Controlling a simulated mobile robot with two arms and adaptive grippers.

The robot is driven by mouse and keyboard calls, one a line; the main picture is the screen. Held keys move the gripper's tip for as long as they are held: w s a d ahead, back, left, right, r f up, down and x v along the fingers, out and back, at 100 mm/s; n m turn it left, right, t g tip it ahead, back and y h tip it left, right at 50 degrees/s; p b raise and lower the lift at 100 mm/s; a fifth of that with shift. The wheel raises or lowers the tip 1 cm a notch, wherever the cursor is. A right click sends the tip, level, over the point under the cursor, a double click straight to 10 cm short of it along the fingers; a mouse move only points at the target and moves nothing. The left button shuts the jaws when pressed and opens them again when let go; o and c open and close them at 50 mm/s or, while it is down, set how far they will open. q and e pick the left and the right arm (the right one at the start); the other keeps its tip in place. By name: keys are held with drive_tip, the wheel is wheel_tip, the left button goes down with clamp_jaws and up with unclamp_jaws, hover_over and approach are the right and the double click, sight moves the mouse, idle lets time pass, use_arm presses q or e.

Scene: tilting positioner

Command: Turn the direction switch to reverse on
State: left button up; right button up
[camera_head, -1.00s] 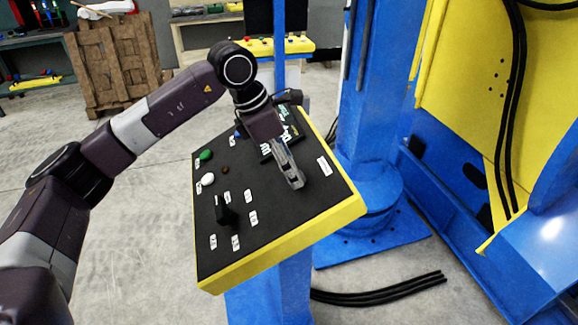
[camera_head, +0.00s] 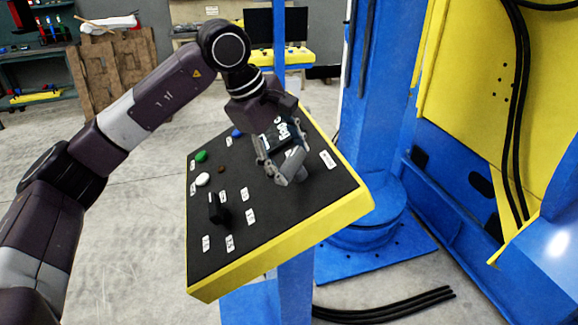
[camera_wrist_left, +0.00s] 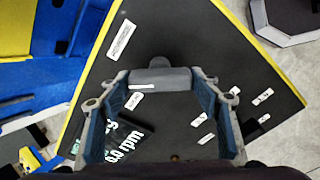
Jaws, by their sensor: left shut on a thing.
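The black control panel (camera_head: 262,222) with yellow sides carries several small white labels, too small to read. A dark grey knob (camera_wrist_left: 160,79) with a white mark stands on it near the display (camera_wrist_left: 118,143). My left gripper (camera_head: 286,177) is down at the panel, its two fingers on either side of this knob and shut on it. In the left wrist view the gripper (camera_wrist_left: 162,79) spans the knob's width. A black lever switch (camera_head: 217,208) stands free among labels nearer the panel's left side. I cannot tell from the labels which is the direction switch. My right gripper is not in view.
Green (camera_head: 201,156), white (camera_head: 203,180) and blue (camera_head: 237,132) buttons sit on the panel's far left part. A blue column (camera_head: 367,110) and a large yellow and blue machine (camera_head: 470,90) stand to the right. Black cables (camera_head: 385,308) lie on the floor.

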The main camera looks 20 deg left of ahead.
use_arm(q)
drive_tip(key=m+b, duration=0.1)
drive_tip(key=m, duration=0.2)
drive_tip(key=shift+m+b, duration=0.35)
drive_tip(key=shift+m, duration=0.05)
drive_tip(key=shift+m+t+b, duration=0.4)
drive_tip(key=shift+m+b, duration=0.25)
drive_tip(key=shift+m, duration=1.25)
drive_tip(key=o, duration=1.2)
drive_tip(key=shift+c, duration=0.2)
drive_tip(key=shift+s, duration=0.1)
